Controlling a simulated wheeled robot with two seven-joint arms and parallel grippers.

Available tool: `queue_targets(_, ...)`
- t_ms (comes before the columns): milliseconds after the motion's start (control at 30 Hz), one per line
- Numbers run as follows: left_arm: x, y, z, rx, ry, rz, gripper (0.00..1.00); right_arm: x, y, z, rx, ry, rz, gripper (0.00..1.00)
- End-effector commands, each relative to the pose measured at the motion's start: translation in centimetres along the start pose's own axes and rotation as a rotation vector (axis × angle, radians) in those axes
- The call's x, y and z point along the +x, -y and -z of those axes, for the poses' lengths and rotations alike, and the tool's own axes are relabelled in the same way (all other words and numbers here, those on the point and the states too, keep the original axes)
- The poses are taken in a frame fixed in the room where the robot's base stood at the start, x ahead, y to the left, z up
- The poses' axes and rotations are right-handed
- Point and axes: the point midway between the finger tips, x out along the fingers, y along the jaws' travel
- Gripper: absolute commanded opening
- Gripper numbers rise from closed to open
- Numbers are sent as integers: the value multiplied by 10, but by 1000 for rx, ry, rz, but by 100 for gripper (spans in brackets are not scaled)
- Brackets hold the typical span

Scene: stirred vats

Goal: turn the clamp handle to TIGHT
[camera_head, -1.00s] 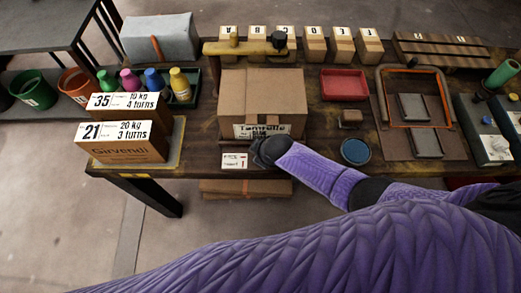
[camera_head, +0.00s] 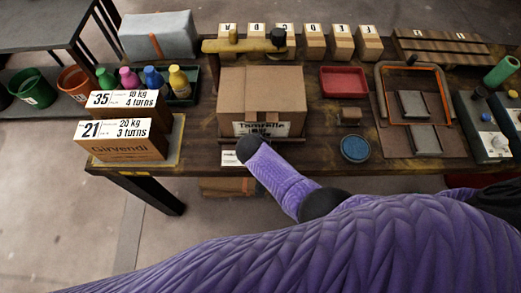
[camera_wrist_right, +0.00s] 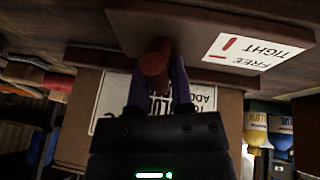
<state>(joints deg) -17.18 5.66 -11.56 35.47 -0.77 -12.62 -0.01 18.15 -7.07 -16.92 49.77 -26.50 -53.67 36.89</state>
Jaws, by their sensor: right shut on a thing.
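The clamp handle (camera_wrist_right: 154,58) is a reddish-brown knob under a brown wooden board in the right wrist view. My right gripper (camera_wrist_right: 157,84) is shut on it, with one purple finger on each side. A white label (camera_wrist_right: 255,52) beside it reads FREE and TIGHT, upside down, with red marks. I cannot tell which word the handle points to. In the head view the label (camera_head: 230,158) is partly covered by my right wrist, at the bench's front edge below a cardboard box (camera_head: 260,90); the handle is hidden there. My left gripper is not in view.
Two lettered cartons (camera_head: 122,148) stand left of the box, near bottles and a green tray (camera_head: 192,75). A blue round dish (camera_head: 355,149) and a red tray (camera_head: 343,83) lie to the right. A flat stack (camera_head: 225,187) lies below the bench edge.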

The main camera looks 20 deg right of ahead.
Motion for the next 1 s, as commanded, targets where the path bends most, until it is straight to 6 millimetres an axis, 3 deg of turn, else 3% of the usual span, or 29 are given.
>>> queue_targets(400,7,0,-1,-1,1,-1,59,1,-1,-1,130,32,-57,0)
queue_targets(900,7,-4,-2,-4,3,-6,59,1,-1,-2,143,36,-62,0)
queue_targets(933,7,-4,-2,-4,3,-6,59,1,-1,-2,143,36,-62,32)
queue_targets(1000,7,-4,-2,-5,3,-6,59,1,-1,-2,143,36,-62,47)
